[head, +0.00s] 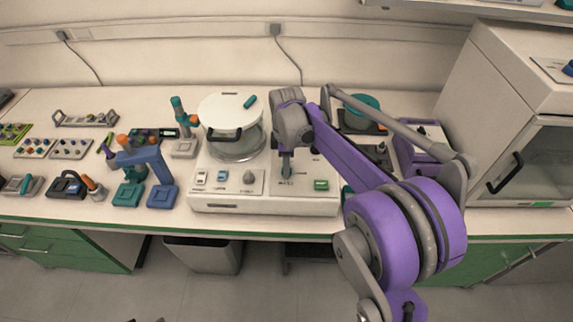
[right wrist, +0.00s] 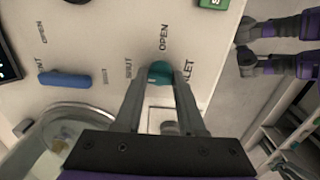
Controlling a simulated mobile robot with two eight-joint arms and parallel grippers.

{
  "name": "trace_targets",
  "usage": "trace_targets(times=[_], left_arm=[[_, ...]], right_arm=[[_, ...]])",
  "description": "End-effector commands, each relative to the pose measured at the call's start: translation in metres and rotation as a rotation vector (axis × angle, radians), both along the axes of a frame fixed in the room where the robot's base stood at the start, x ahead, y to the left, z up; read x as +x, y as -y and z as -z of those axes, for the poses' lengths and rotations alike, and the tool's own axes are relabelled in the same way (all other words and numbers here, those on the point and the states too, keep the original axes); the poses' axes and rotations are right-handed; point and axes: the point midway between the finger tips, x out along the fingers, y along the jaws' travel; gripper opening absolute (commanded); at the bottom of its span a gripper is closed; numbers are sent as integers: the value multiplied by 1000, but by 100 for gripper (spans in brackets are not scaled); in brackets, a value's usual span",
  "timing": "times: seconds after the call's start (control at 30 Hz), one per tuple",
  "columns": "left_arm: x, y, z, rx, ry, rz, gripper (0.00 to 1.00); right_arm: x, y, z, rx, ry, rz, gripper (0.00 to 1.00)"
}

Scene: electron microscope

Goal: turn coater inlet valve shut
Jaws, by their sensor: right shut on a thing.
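The coater (head: 220,200) is a white bench unit with a round glass chamber under a white lid. Its inlet valve has a teal handle (right wrist: 160,72) between the OPEN, SHUT and INLET lettering in the right wrist view. My right gripper (right wrist: 158,100) points down at the panel and is shut on this handle, one finger on each side. In the head view the right gripper (head: 286,174) is at the coater's front panel and hides most of the valve. The handle's exact angle is hard to tell. Only small dark tips, possibly my left gripper (head: 146,320), show at the bottom edge.
A blue vent handle (right wrist: 65,80) lies beside the inlet valve. A green switch (head: 321,185) is to the right on the panel. A blue stand (head: 148,160) is at the left. A white cabinet (head: 510,110) stands at the right.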

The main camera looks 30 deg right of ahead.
Motion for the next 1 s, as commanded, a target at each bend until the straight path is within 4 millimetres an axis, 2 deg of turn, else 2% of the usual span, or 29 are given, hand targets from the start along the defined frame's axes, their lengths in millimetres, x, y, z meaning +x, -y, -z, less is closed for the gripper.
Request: trace_targets(times=[0.2, 0.23, 0.4, 0.77, 0.87, 1.0], left_arm=[[0, 0, 0, 0, 0, 0, 50], [0, 0, 0, 0, 0, 0, 50], [0, 0, 0, 0, 0, 0, 50], [0, 0, -1, 0, 0, 0, 50], [0, 0, -2, 0, 1, 0, 50], [1, 0, -5, 0, 2, 0, 50]], right_arm=[[0, 0, 0, -1, 1, -1, 0], [0, 0, 0, -1, 1, 0, 40], [0, 0, 0, -1, 1, 0, 69], [0, 0, -6, 0, 0, 1, 69], [0, 0, -19, 0, 0, 1, 69], [0, 0, -48, -1, 1, 1, 69]])
